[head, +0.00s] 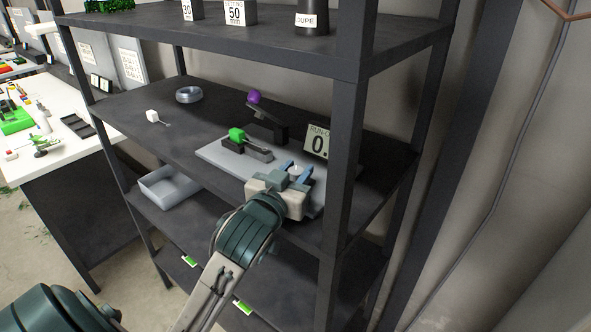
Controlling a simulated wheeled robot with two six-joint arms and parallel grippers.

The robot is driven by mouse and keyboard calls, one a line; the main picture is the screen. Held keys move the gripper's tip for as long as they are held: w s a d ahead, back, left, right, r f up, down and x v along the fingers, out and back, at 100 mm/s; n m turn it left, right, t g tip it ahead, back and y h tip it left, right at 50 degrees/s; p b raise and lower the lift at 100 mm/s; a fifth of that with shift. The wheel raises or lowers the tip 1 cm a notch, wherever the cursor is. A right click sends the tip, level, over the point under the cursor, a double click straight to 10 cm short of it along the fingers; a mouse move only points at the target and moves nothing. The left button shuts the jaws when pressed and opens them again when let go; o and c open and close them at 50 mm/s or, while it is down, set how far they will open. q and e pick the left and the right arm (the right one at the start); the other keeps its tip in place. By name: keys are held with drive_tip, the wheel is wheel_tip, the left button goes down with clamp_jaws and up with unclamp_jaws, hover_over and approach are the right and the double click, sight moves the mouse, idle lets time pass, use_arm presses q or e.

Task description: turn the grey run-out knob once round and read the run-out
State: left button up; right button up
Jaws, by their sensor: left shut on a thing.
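My left gripper (295,170) reaches over the grey plate (218,153) on the middle shelf. Its blue fingers are shut on the grey run-out knob (296,169), of which only a small pale part shows between them. My right gripper is not in view.
A dark stand with a purple knob (254,97) is behind the plate. The front shelf post (346,170) rises close to the gripper's right. A grey tray (170,186) is on the shelf below.

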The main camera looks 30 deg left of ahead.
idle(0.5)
use_arm(q)
drive_tip(key=o, duration=0.9)
drive_tip(key=shift+w, duration=0.1)
drive_tip(key=shift+o, duration=0.2)
drive_tip(key=shift+s+r+p, duration=0.1)
drive_tip(key=shift+s+p, duration=0.1)
drive_tip(key=shift+p, duration=0.25)
drive_tip(key=p, duration=0.1)
drive_tip(key=s+p, duration=0.1)
drive_tip(key=p, duration=0.1)
drive_tip(key=s+p, duration=0.1)
drive_tip(key=shift+s+d+r+p, duration=0.2)
drive_tip(key=shift+s+d+p, duration=0.05)
drive_tip(key=shift+p, duration=0.1)
drive_tip(key=s+p, duration=0.4)
drive_tip(key=s+d+p, duration=0.1)
drive_tip(key=s+p, duration=0.1)
drive_tip(key=shift+s+d+f, duration=0.1)
drive_tip(key=shift+s+f, duration=0.1)
drive_tip(key=shift+s+d+f+p, duration=0.15)
drive_tip(key=shift+s+p, duration=0.15)
drive_tip(key=shift+s, duration=0.4)
drive_tip(key=shift+o, duration=0.2)
